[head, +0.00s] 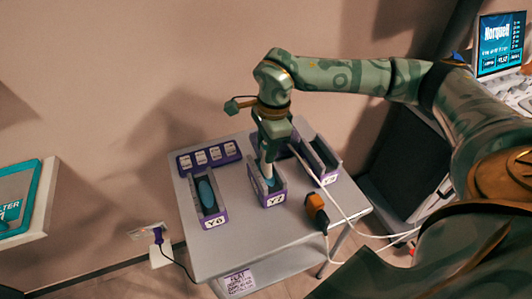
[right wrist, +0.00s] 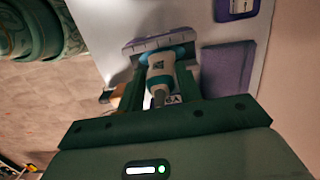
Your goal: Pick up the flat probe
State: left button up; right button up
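A white probe with teal bands and a blue head stands in the middle purple holder (head: 268,198) on the small table; it shows clearly in the right wrist view (right wrist: 161,70). My right gripper (head: 268,160) points down over this holder. Its fingers (right wrist: 162,88) stand on either side of the probe's body and look open, with narrow gaps; contact is hard to judge. A blue probe (head: 206,192) lies in the left holder (head: 210,221). I cannot tell from shape which probe is the flat one. My left gripper is not in view.
A third holder (head: 325,175) stands close on the right. A purple label strip (head: 208,156) lies at the back left. An orange and black object (head: 316,211) sits near the right edge by white cables. The front tabletop is clear.

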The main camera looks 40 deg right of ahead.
grip_shut()
